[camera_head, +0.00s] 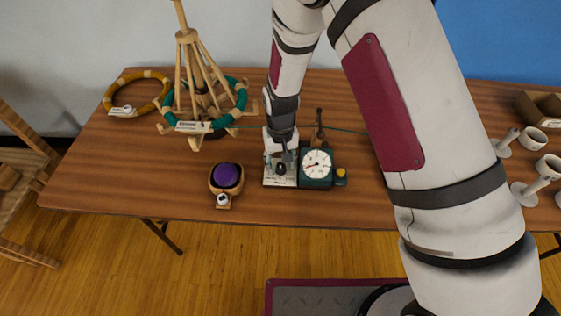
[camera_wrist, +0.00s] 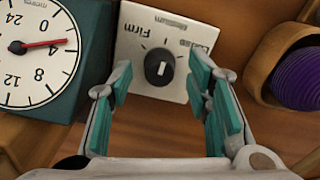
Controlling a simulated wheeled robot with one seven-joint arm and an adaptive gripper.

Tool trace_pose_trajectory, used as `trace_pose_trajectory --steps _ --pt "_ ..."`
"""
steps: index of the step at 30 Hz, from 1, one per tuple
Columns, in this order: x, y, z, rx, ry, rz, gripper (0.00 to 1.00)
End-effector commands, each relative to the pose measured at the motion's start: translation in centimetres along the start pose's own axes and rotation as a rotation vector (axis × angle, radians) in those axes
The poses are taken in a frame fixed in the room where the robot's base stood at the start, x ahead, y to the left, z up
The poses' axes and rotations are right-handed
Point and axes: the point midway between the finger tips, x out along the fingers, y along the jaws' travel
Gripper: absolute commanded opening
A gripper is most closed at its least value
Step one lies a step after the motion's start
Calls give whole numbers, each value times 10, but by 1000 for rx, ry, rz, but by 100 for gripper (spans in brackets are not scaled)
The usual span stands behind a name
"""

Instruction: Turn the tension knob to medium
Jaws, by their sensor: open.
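The tension knob (camera_wrist: 159,68) is a round black knob with a short white mark, on a white plate (camera_wrist: 150,20). The plate carries upside-down labels in the wrist view: "Firm" at left, "Medium" at the top, and one that looks like "Loose" at the right. I cannot tell for sure which label the mark points at. My gripper (camera_wrist: 160,88) is open, its teal-padded fingers on either side of the knob with gaps between. In the head view my gripper (camera_head: 281,158) is over the plate (camera_head: 279,182) on the table.
A green-cased dial (camera_head: 316,163) with a red pointer stands right beside the plate. A wooden bowl with a purple ball (camera_head: 227,176) is to the left. A wooden yarn stand (camera_head: 199,80) with green and yellow rings is at the back left. White cups and a box (camera_head: 540,105) stand far right.

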Motion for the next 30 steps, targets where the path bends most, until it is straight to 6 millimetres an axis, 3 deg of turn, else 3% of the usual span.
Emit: trace_pose_trajectory --steps 5,15,21,30 --pt "-12 0 -1 0 3 0 45" --pt "-78 -1 -1 -1 5 -1 45" --pt "-108 -1 -1 0 3 -1 45" --pt "-120 0 0 -1 0 0 45"
